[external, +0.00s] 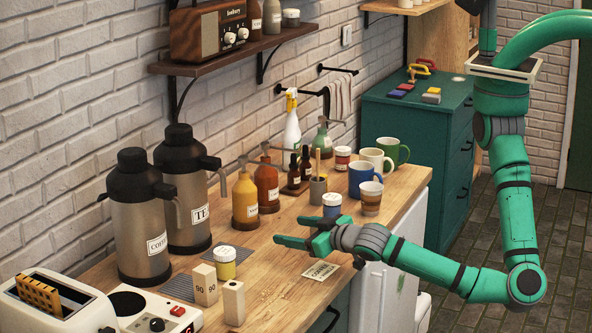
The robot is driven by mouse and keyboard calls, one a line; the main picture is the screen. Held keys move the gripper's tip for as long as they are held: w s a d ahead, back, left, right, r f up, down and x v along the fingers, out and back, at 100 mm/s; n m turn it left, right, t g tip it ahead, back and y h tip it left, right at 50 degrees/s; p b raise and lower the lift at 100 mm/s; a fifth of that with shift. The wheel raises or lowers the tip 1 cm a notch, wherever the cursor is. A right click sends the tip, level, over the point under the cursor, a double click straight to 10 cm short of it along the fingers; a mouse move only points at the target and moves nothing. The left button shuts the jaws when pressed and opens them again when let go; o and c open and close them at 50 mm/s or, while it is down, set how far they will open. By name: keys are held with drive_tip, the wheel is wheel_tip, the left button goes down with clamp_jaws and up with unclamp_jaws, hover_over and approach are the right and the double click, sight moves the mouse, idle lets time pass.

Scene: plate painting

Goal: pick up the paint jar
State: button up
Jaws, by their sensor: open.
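Several small jars with white lids stand on the wooden counter in the external view. A yellow jar (225,264) is at the front left, a blue jar (332,206) is near the middle, and a red jar (343,159) is farther back. I cannot tell which one is the paint jar. My green gripper (290,230) reaches over the counter from the right, fingers pointing left. It is open with nothing between its fingers. It is in front of the blue jar and to the right of the yellow jar, apart from the yellow one; contact with the blue one is unclear.
Two tall flasks (143,228) stand at the left, with pale wooden blocks (206,285) beside the yellow jar. Syrup pump bottles (246,200) line the back. Mugs (364,180) and a striped cup (371,198) stand beyond the blue jar. A card (321,270) lies near the front edge.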

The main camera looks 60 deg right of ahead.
sight(333, 201)
drive_tip(key=d+h, duration=0.1)
drive_tip(key=w+d, duration=0.1)
drive_tip(key=d, duration=0.1)
drive_tip(key=shift+g+h, duration=0.3)
drive_tip(key=shift+h, duration=0.1)
drive_tip(key=s+d+m+g+h, duration=0.1)
drive_tip(key=d+m, duration=0.2)
drive_tip(key=d, duration=0.1)
drive_tip(key=s+d+r+m+g+h, duration=0.1)
drive_tip(key=s+d+m+g, duration=0.1)
drive_tip(key=d+m, duration=0.1)
drive_tip(key=s+d+r+m+g+h, duration=0.1)
drive_tip(key=s+d+m+g+h, duration=0.1)
drive_tip(key=d, duration=0.3)
drive_tip(key=shift+s+d+r+m, duration=0.15)
drive_tip(key=shift+r+m, duration=0.1)
drive_tip(key=shift+m, duration=0.35)
drive_tip(key=shift+g, duration=0.4)
drive_tip(key=x, duration=0.4)
drive_tip(key=shift+d, duration=0.2)
drive_tip(key=x, duration=0.5)
drive_tip(key=shift+s+d, duration=0.1)
drive_tip(key=shift+s, duration=0.05)
drive_tip(key=shift+w+d+f, duration=0.3)
drive_tip(key=shift+w+d, duration=0.1)
drive_tip(key=shift+c, duration=0.5)
drive_tip(key=c, duration=1.1)
